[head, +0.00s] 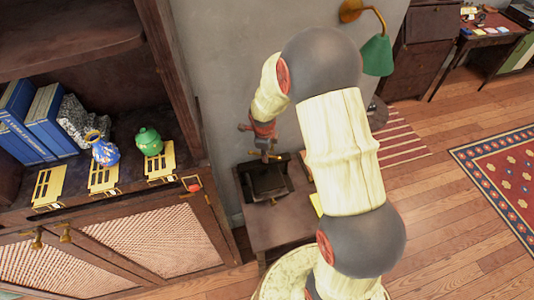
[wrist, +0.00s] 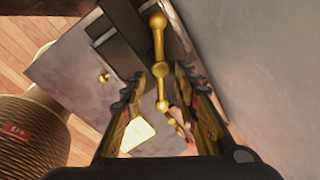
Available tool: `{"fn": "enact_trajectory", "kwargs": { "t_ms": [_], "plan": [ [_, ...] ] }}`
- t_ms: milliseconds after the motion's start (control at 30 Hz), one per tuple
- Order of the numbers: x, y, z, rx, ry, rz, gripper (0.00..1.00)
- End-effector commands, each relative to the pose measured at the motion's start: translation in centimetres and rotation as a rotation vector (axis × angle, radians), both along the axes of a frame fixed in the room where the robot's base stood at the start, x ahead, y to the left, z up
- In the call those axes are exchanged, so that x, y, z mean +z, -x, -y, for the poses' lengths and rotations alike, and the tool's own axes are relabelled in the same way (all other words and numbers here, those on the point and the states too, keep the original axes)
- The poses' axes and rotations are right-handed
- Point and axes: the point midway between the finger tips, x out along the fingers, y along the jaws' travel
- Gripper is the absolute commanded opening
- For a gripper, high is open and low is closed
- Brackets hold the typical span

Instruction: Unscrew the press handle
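The press (head: 266,181) is a dark block-like device on a small wooden table (head: 280,232), near the grey wall. Its handle is a brass bar with ball knobs (wrist: 158,45); in the head view only a small gold part (head: 277,156) shows by my gripper (head: 263,150). My gripper points down just above the press. In the wrist view my gripper (wrist: 157,84) is open, with a finger on each side of the handle's near end and visible gaps between. The handle's joint with the press is not clear.
A wooden cabinet (head: 150,235) stands to the left, bearing blue books (head: 40,118), a blue vase (head: 103,150) and a green pot (head: 148,141). The wall (wrist: 250,60) is close at the right in the wrist view. A yellow paper (wrist: 137,133) lies on the table.

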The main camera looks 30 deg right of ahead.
Motion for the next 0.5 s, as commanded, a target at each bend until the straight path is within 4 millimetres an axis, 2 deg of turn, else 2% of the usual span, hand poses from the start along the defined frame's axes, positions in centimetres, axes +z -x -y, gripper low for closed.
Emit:
{"fn": "enact_trajectory", "kwargs": {
  "t_ms": [333,500],
  "plan": [
    [-0.37,-0.1,0.06,0.0,0.0,0.001,0.3],
    [-0.34,-0.1,0.06,0.0,0.0,0.001,0.2]
  ]
}}
